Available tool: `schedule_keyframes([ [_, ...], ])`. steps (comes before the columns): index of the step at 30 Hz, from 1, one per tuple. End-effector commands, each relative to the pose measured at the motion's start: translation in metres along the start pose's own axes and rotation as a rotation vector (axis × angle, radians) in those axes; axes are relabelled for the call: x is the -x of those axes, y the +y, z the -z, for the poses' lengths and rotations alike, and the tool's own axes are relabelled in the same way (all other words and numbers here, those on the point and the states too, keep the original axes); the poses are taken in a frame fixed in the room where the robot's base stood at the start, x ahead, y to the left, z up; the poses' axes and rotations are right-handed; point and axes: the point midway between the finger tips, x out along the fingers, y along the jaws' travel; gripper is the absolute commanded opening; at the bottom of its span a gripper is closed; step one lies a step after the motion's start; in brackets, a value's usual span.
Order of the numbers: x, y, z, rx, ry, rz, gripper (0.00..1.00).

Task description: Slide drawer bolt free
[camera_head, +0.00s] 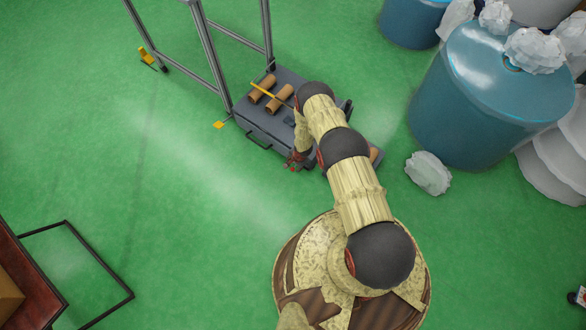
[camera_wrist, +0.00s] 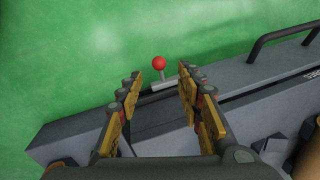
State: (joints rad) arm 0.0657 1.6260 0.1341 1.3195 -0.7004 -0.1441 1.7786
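The drawer bolt shows in the wrist view as a red ball knob (camera_wrist: 159,63) on a short grey stem, rising from a light grey bar (camera_wrist: 164,85) at the edge of a dark grey drawer unit (camera_wrist: 75,137). In the wrist view my gripper (camera_wrist: 161,84) is open and empty. The knob appears between and slightly beyond its fingertips, with gaps on both sides; the depth between them is hard to judge. In the head view the drawer unit (camera_head: 246,121) stands on the floor, and my gripper (camera_head: 294,160) is at its near right corner. My arm hides part of the unit there.
A black handle (camera_wrist: 282,41) is on the unit's front, right of the knob. Brown rolls (camera_head: 262,88) and a yellow rod (camera_head: 264,90) lie on top. A metal frame (camera_head: 207,45) stands behind. A blue barrel (camera_head: 465,105) and a crumpled white bag (camera_head: 428,173) are right. Open floor lies left.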

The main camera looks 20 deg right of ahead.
Motion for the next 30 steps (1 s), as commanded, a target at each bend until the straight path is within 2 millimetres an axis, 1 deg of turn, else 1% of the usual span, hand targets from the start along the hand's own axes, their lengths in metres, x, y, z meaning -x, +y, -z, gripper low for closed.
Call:
schedule_keyframes([
  [1,-0.012,0.003,-0.001,0.001,-0.001,-0.002,0.37],
  [6,-0.041,0.003,-0.001,0.002,-0.001,-0.001,0.37],
  [9,-0.053,0.003,-0.001,0.004,-0.001,-0.002,0.37],
  [12,-0.061,0.002,-0.001,0.004,0.000,-0.002,0.37],
  [16,-0.066,0.002,-0.001,0.002,0.000,-0.003,0.37],
  [24,-0.066,0.002,-0.001,0.003,0.000,-0.002,0.37],
  [30,-0.066,0.002,-0.001,0.002,0.000,-0.002,0.26],
])
